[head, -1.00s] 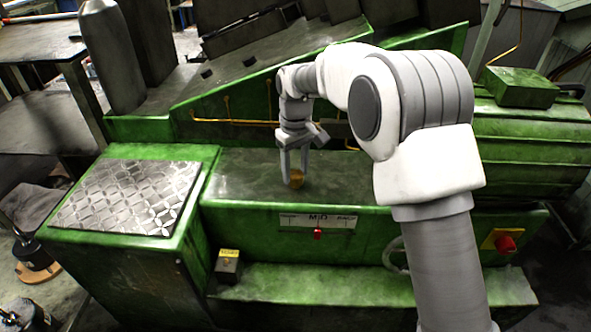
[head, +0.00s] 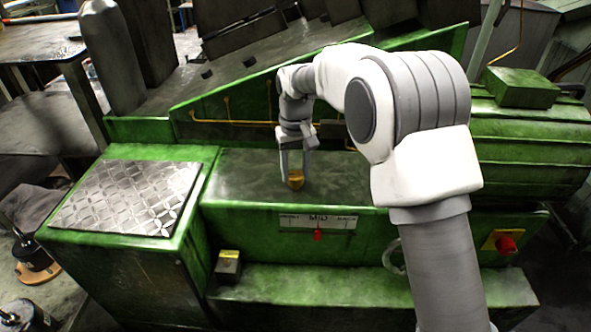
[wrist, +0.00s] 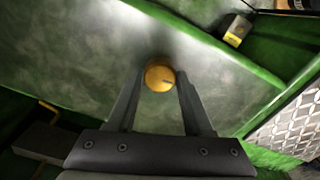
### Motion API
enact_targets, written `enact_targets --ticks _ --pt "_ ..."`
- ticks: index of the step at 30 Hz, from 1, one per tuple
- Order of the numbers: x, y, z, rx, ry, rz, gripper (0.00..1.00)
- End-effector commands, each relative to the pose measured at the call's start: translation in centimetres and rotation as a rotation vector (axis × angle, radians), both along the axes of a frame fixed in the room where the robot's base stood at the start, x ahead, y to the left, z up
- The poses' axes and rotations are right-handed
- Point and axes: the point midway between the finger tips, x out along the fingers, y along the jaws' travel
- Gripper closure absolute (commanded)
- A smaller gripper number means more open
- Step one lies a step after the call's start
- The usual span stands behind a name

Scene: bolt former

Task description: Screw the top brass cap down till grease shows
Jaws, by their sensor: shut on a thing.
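The brass cap (head: 296,181) is a small golden round piece on the flat grey-green top of the machine. In the wrist view the cap (wrist: 159,77) shows its round face, with a small dark mark near its right edge. My gripper (head: 295,175) points down at the cap from above. In the wrist view the fingertips of my gripper (wrist: 160,74) sit on either side of the cap, shut on it. I cannot make out any grease around the cap. What lies beneath the cap is hidden.
A sloped green panel with thin brass pipes (head: 232,122) rises behind the cap. A patterned metal plate (head: 128,196) lies at left. A label plate (head: 317,220) with a red pointer is on the front face, and a red knob (head: 505,243) is at right. The machine top around the cap is mostly clear.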

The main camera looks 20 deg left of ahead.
Motion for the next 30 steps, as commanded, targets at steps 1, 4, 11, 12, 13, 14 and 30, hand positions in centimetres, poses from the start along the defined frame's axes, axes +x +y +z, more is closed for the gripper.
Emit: enact_targets --ticks 1,4,11,12,13,14,30 --pt "0.0 0.0 0.1 0.001 -0.002 0.0 1.0" --pt "0.0 0.0 0.1 0.001 -0.002 0.001 0.42" --pt "0.0 0.0 0.0 0.001 -0.001 0.002 0.19" --pt "0.0 0.0 0.0 0.001 -0.001 0.002 0.19" --pt "0.0 0.0 0.0 0.001 -0.001 0.002 0.19" --pt "0.0 0.0 0.0 0.001 -0.001 0.002 0.19" --pt "0.1 0.1 7.9 0.004 -0.006 0.001 0.19"
